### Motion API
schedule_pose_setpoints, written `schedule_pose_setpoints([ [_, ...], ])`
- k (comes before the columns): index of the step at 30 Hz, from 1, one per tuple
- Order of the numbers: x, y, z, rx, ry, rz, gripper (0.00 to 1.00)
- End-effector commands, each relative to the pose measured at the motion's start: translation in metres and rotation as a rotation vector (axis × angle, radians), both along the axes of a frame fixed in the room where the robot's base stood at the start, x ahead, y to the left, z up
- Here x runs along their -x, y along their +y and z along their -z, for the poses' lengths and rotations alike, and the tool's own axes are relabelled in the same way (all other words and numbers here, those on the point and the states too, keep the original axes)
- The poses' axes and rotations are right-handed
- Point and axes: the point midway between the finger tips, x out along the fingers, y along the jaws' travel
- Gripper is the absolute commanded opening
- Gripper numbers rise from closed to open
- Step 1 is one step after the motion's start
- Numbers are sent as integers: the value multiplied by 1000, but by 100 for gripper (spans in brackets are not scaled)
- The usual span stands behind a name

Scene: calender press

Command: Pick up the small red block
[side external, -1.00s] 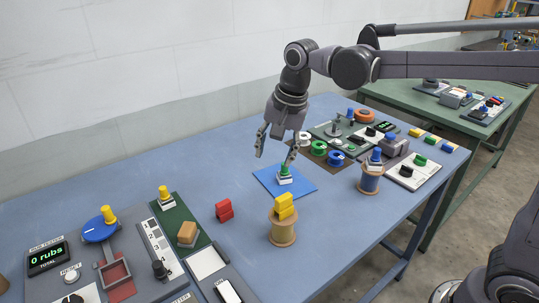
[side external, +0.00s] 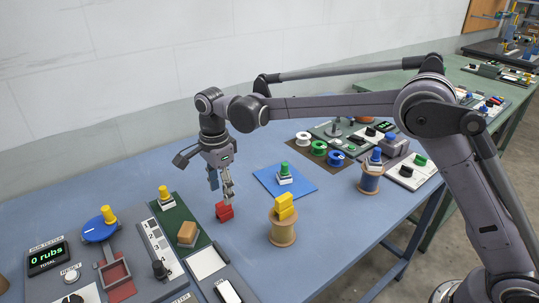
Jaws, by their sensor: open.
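The small red block (side external: 225,212) lies on the blue table, between the green board with the tan block and the wooden spool with yellow blocks. My gripper (side external: 221,189) points down just above and behind it, with its two fingers apart. One fingertip overlaps the top of the block in this view; I cannot tell whether it touches. The upper part of the block is partly hidden by that finger. Nothing is held between the fingers.
A wooden spool (side external: 282,233) bearing yellow blocks (side external: 284,207) stands to the right. A blue mat (side external: 266,178) with a green-knobbed piece (side external: 284,174) lies behind. A tan block (side external: 187,232) and tester panels are at left. Table around the block is clear.

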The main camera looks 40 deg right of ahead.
Motion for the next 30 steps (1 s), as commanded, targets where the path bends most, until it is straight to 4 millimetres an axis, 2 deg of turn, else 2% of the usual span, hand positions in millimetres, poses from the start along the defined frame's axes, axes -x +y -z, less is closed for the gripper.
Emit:
schedule_pose_setpoints([
  [3,0,0,12,0,-1,-1,52],
  [8,1,0,21,0,-1,-1,52],
  [18,5,2,63,0,-1,-2,52],
  [27,5,2,68,0,-1,-2,52],
  [28,5,2,68,0,-1,-2,49],
  [30,5,2,68,0,-1,-2,29],
])
